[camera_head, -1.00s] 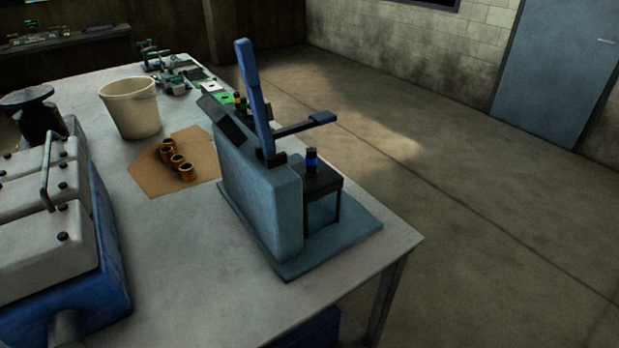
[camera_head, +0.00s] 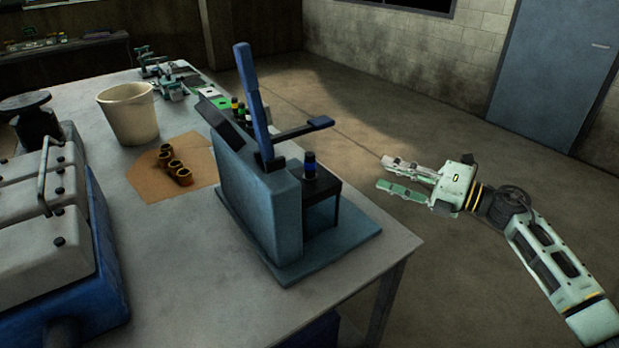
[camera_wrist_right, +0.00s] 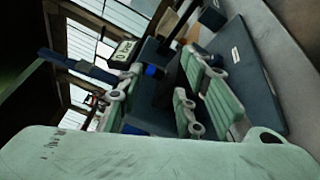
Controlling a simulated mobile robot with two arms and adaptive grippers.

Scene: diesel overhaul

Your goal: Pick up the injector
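The injector (camera_head: 310,165), a small black cylinder with a blue band, stands upright on the black stand of the blue-grey test device (camera_head: 262,200). In the right wrist view, a small blue part (camera_wrist_right: 153,71) shows between the fingers; it looks like the same injector, partly hidden. My right gripper (camera_head: 388,175) is open and empty, in the air past the table's right edge. It is to the right of the injector, apart from it, with its fingers pointing left towards the device. My left gripper is not in view.
The device has a tall blue lever (camera_head: 252,90) and a side handle (camera_head: 302,129) just above the injector. A cream bucket (camera_head: 128,115), brass sleeves (camera_head: 178,170) on brown card and a blue-and-white engine block (camera_head: 45,230) stand left. The floor to the right is free.

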